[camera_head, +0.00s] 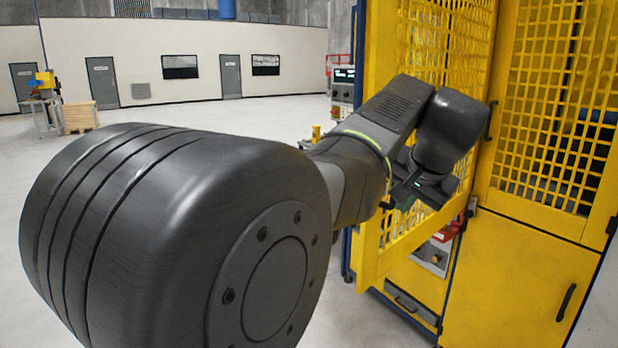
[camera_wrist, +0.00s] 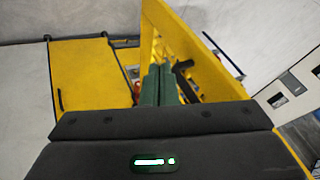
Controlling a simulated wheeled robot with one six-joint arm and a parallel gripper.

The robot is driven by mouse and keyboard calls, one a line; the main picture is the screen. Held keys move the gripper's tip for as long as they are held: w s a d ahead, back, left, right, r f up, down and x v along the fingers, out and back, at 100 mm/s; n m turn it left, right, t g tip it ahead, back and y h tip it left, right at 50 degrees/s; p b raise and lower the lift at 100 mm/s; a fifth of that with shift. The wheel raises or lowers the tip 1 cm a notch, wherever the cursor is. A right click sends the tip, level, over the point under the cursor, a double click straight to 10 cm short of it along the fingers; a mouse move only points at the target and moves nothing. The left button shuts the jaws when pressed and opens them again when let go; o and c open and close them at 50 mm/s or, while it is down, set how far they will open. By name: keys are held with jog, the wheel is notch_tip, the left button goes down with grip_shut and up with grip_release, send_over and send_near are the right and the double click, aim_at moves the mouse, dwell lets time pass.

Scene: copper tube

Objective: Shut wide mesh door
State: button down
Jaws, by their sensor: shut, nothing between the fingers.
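The wide mesh door (camera_head: 380,45) is yellow with a grid and stands swung open, out from the yellow enclosure. In the wrist view the door (camera_wrist: 180,38) shows as a slanted yellow panel just beyond the fingers. My gripper (camera_head: 402,192) is in front of the door in the head view, partly hidden by my arm. In the wrist view my gripper (camera_wrist: 159,84) shows its green fingers together and empty. A dark handle (camera_wrist: 184,68) on the door is just right of the fingertips. I cannot tell whether the fingers touch the door.
A second mesh panel (camera_head: 550,120) stands at the right, above a solid yellow lower panel (camera_head: 520,265) with a black handle. Open grey floor (camera_head: 230,118) lies to the left, with a wooden pallet stack (camera_head: 80,117) far off.

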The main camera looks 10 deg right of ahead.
jog(key=w+a+f+p, duration=0.1)
jog(key=w+f, duration=0.5)
jog(key=w, duration=0.3)
jog(key=shift+w, duration=0.4)
